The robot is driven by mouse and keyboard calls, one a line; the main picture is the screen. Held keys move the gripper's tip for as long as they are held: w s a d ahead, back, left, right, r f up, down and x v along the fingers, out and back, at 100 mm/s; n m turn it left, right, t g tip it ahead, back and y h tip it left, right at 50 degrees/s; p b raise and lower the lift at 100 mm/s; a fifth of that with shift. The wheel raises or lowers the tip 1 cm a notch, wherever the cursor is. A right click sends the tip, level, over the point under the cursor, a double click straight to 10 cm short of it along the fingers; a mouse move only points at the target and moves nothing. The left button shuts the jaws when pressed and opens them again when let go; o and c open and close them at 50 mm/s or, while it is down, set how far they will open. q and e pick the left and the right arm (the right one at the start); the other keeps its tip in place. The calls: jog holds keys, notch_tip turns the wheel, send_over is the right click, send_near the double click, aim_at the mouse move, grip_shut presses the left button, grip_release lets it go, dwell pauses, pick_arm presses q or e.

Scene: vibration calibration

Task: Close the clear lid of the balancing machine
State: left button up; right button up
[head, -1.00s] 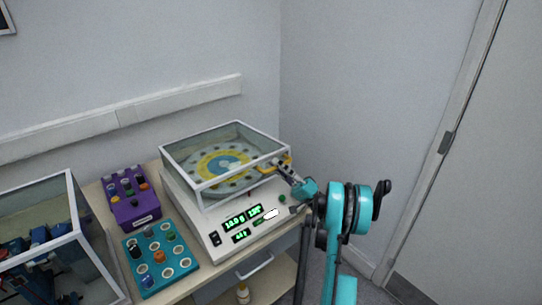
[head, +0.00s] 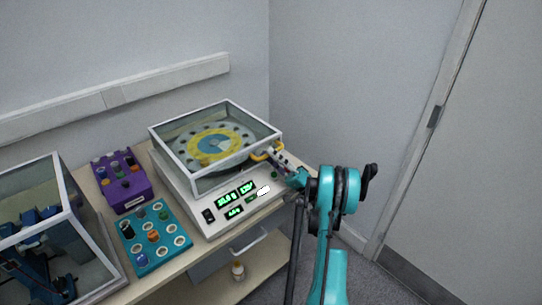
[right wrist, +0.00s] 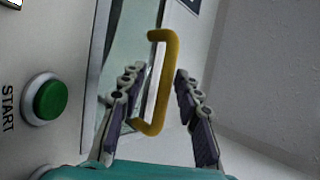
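The balancing machine (head: 208,232) is a white box with green digits on its front and a disc (head: 235,141) with yellow and blue markings on top. Its clear lid (head: 190,179), glass with a white frame, sits over the disc; I cannot tell whether its front edge is fully down. A yellow handle (head: 265,154) is on the lid's right front side. My right gripper (head: 281,160) is at the handle. In the right wrist view, the open fingers (right wrist: 157,76) stand on either side of the yellow handle (right wrist: 172,60). My left gripper is not in view.
A green START button (right wrist: 50,99) is close to the right gripper. A purple rack (head: 131,196) and a teal tray (head: 142,262) with small coloured pieces stand left of the machine. A glass case (head: 75,190) is at the far left. The wall is behind.

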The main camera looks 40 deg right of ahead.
jog(key=shift+r, duration=0.15)
jog(key=v, duration=1.2)
dwell(0.3)
